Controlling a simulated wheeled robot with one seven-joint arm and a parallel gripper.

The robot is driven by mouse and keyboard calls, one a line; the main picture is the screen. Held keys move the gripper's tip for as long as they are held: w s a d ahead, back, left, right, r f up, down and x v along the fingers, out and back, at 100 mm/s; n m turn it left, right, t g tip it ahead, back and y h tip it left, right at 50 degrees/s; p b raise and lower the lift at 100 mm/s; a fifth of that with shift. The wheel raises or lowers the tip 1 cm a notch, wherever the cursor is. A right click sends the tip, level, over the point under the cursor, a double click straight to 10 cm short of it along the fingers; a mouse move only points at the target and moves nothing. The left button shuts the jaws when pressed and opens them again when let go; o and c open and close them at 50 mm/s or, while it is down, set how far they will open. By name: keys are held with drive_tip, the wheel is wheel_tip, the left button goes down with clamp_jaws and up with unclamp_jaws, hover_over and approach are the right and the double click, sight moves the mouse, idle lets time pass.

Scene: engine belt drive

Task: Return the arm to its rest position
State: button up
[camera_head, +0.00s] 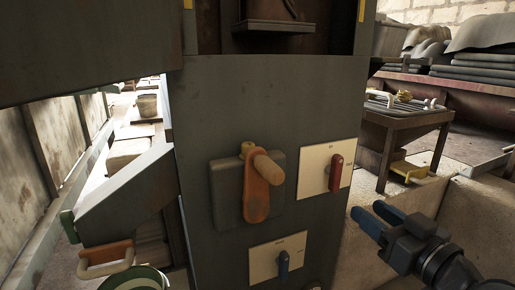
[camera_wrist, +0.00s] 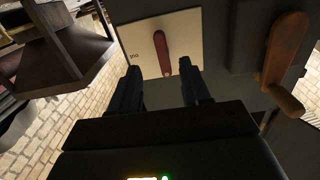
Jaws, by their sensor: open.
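My gripper (camera_head: 374,220) is at the lower right of the head view, with its blue fingers apart and nothing between them. It stands clear of the cabinet front, to the right of it. In the wrist view my gripper (camera_wrist: 160,88) also shows open and empty, with a red switch handle (camera_wrist: 162,53) beyond the gap between the fingers. The red handle (camera_head: 336,173) is on a cream plate and points roughly up and down in the head view. My gripper does not appear to touch it.
A table (camera_head: 402,120) stands behind at the right. A green-rimmed bucket (camera_head: 135,278) and an orange-handled box (camera_head: 106,258) are at the lower left.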

drive_tip(key=s+f+m+g+h, duration=0.1)
drive_tip(key=s+f+h, duration=0.1)
drive_tip(key=s+f, duration=0.45)
drive_tip(key=s+a+f+m+h, duration=0.15)
drive_tip(key=s+f, duration=0.25)
drive_tip(key=s, duration=0.6)
drive_tip(key=s+f+m+g+h, duration=0.1)
drive_tip(key=s+f+h, duration=0.1)
drive_tip(key=s+f, duration=0.5)
drive_tip(key=a+r+v, duration=0.1)
drive_tip(key=v, duration=1.7)
wheel_tip(320, 180, up, 18)
drive_tip(key=p, duration=1.8)
drive_tip(key=shift+w+n, duration=0.2)
drive_tip(key=shift+n, duration=0.15)
drive_tip(key=shift+r+y, duration=0.1)
drive_tip(key=shift+y, duration=0.15)
